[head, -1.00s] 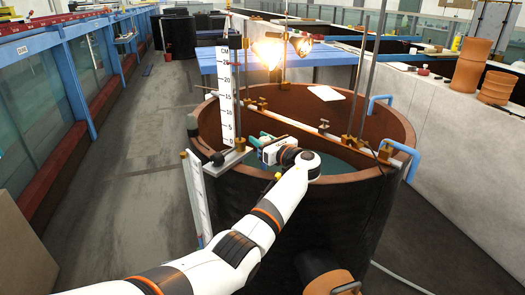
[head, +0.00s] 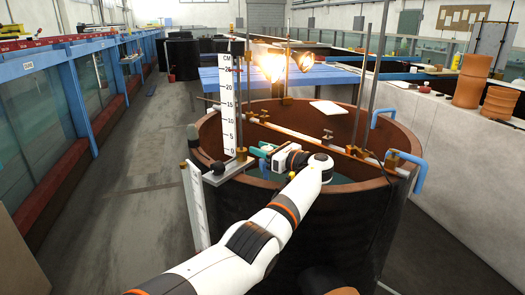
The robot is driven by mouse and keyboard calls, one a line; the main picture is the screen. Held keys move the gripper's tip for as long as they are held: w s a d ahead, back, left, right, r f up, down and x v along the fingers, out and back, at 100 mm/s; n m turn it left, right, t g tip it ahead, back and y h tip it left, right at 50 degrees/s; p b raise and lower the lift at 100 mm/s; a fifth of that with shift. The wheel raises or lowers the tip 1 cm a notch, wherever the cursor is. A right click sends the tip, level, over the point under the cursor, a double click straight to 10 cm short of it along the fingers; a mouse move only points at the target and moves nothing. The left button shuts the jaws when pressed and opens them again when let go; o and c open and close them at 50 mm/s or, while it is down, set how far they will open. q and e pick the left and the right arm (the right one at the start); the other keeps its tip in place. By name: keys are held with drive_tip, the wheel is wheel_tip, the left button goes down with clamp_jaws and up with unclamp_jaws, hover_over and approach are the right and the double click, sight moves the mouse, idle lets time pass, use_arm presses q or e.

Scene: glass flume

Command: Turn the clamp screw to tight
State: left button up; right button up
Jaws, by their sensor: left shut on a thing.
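The tall white centimetre scale (head: 228,105) stands upright at the left rim of the round tank in the head view. A brass clamp (head: 241,154) sits at its foot. My left gripper (head: 261,153) reaches over the near rim to a spot just right of this clamp. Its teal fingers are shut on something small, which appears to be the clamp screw. The fingers and the white gripper body hide the screw, so I cannot see how far it is turned. My right gripper is out of view.
The brown-rimmed tank (head: 375,188) holds dark water. A white bar (head: 305,137) with brass clamps and upright rods crosses it. Two glowing lamps (head: 270,65) hang behind.

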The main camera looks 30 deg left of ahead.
use_arm(q)
drive_tip(key=o, duration=1)
drive_tip(key=d, duration=0.4)
drive_tip(key=d+b, duration=0.1)
drive_tip(key=d, duration=0.3)
drive_tip(key=d+b, duration=0.1)
drive_tip(key=d, duration=0.3)
drive_tip(key=shift+s, duration=0.4)
drive_tip(key=shift+f, duration=0.1)
